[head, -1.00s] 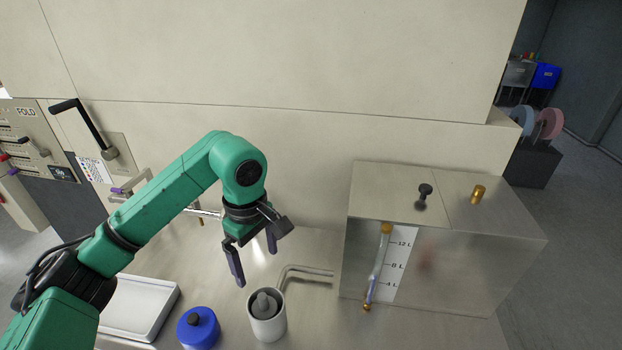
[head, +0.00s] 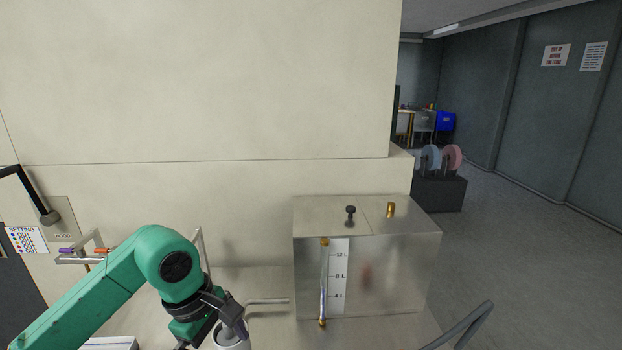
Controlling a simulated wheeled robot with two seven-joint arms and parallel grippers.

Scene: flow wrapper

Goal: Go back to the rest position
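My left arm comes in from the lower left, and its gripper (head: 197,338) hangs at the bottom edge of the head view. Its fingers are mostly cut off by the frame, so I cannot tell how far apart they are. Nothing is visibly held, but the fingertips are hidden. A light-coloured pot (head: 231,343) shows partly behind and beside the gripper. My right gripper is not in view.
A steel tank (head: 390,270) with a level gauge (head: 337,280) stands right of the gripper. A pale machine wall (head: 200,90) rises behind. A bent grey tube (head: 470,323) is at lower right. Open floor (head: 520,250) lies beyond the tank.

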